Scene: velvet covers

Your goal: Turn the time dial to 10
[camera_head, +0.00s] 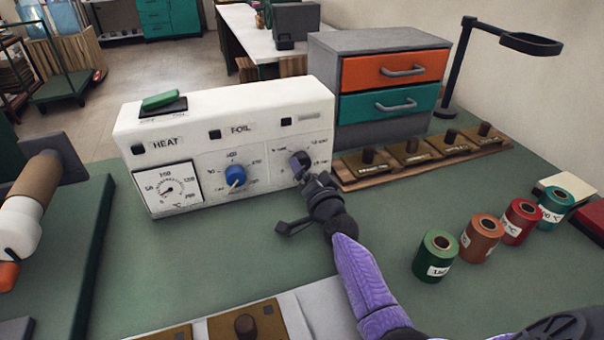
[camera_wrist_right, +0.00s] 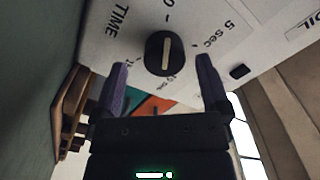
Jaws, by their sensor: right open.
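The time dial (camera_wrist_right: 165,53) is a round black knob with a white line, on the right end of the white control box (camera_head: 124,135). In the right wrist view the line runs nearly straight up and down. A "0" shows above the knob, "5 sec" to its right, and a partly hidden mark below it. In the head view the dial (camera_head: 300,160) is partly covered by my right gripper (camera_head: 306,178). My right gripper (camera_wrist_right: 163,85) is open, its two purple fingers apart with the knob between and just beyond their tips. My left gripper is not in view.
The box also has a heat gauge (camera_head: 168,190) and a blue foil knob (camera_head: 235,175). A drawer cabinet (camera_head: 350,107) stands behind, beside a wooden rack of stamps (camera_head: 400,172). Several foil rolls (camera_head: 437,256) stand at right.

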